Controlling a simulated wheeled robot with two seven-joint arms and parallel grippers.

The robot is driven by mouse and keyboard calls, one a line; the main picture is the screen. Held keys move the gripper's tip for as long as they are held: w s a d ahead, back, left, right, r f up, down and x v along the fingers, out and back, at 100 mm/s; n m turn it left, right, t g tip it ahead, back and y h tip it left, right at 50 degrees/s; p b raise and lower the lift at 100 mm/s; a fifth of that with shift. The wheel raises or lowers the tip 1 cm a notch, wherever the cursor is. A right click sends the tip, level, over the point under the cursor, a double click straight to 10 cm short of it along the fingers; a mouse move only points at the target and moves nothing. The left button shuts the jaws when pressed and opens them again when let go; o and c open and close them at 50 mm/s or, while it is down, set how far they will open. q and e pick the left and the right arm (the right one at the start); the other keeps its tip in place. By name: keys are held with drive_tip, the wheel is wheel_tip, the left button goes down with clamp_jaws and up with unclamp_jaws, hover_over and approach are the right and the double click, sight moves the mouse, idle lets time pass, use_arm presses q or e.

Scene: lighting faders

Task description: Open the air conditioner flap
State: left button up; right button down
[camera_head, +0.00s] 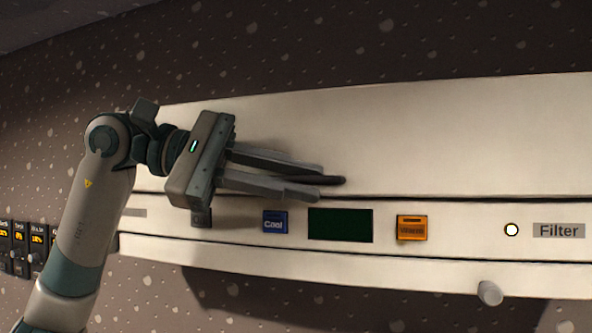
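The white air conditioner (450,135) spans the wall, with a large upper panel, a control strip and a narrow lower panel (390,272). A pale round knob (490,292) sticks out at the lower panel's right part. I cannot tell for sure which panel is the flap; no wide opening shows. My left gripper (322,183) is in front of the upper panel, pointing right, with its fingers apart. A dark shape, perhaps a shadow, extends past the fingertips. Nothing is clearly held. The gripper is well up and left of the knob. My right gripper is out of view.
The control strip has a blue Cool button (275,222), a dark green display (340,225), an orange button (411,228) and a lit round light (511,230) beside the Filter label (558,231). Small control modules (20,248) are at the far left. The area around the knob is clear.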

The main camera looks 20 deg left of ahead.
use_arm(q)
clamp_jaws()
drive_tip(key=shift+d, duration=0.1)
drive_tip(key=shift+s, duration=0.1)
